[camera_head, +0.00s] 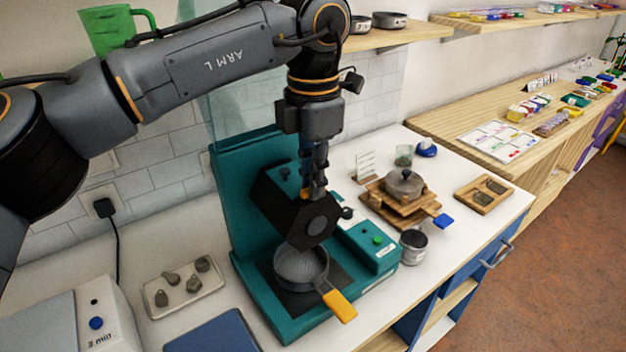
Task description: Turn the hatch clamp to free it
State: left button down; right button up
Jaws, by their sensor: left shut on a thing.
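A teal machine (238,180) stands on the white counter, with a black box-shaped head (283,207) tilted over a grey pan (300,265) with an orange handle. My left gripper (316,188) points down at the top of the black head and is shut on what seems to be the hatch clamp. The fingers hide most of the clamp, so I cannot tell how it is turned. A small dark knob (347,213) sticks out at the right side of the head. My right gripper does not show.
A shelf (410,34) hangs behind my arm.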

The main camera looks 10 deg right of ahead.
pick_arm(q)
jog(key=shift+n, duration=0.6)
jog(key=c, duration=1.4)
grip_release()
jog(key=shift+r, duration=0.1)
notch_tip(320, 180, up, 12)
jog(key=shift+f, duration=0.1)
